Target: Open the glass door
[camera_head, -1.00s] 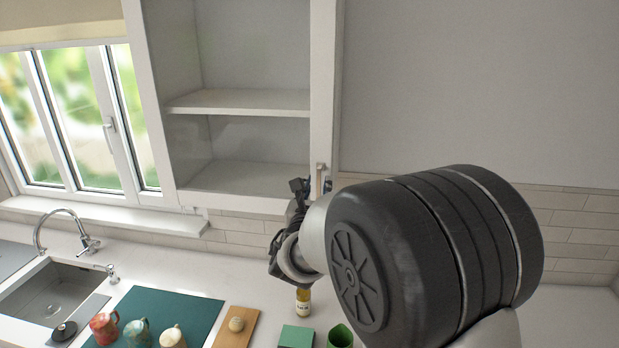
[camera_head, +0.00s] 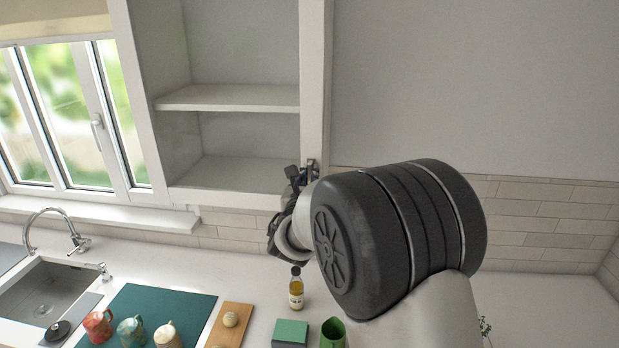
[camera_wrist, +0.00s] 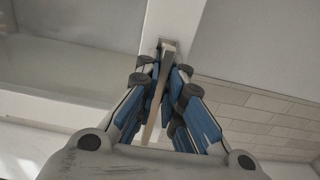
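The glass door is the white-framed front of the wall cabinet, with its right frame post (camera_head: 313,90) showing in the head view. Grey shelves show through it, and it looks closed. A slim metal handle (camera_wrist: 164,85) stands on the lower part of this post; its top also shows in the head view (camera_head: 311,164). My gripper (camera_wrist: 163,76) is at the handle, with its blue-sided fingers drawn in on either side and the bar between them. In the head view my gripper (camera_head: 300,180) is partly hidden behind my arm.
On the counter below stand an oil bottle (camera_head: 296,290), a green box (camera_head: 290,333), a green cup (camera_head: 333,333), a wooden board (camera_head: 232,318) and several mugs on a teal mat (camera_head: 180,300). A sink (camera_head: 45,290) and window are left. Bare wall is right.

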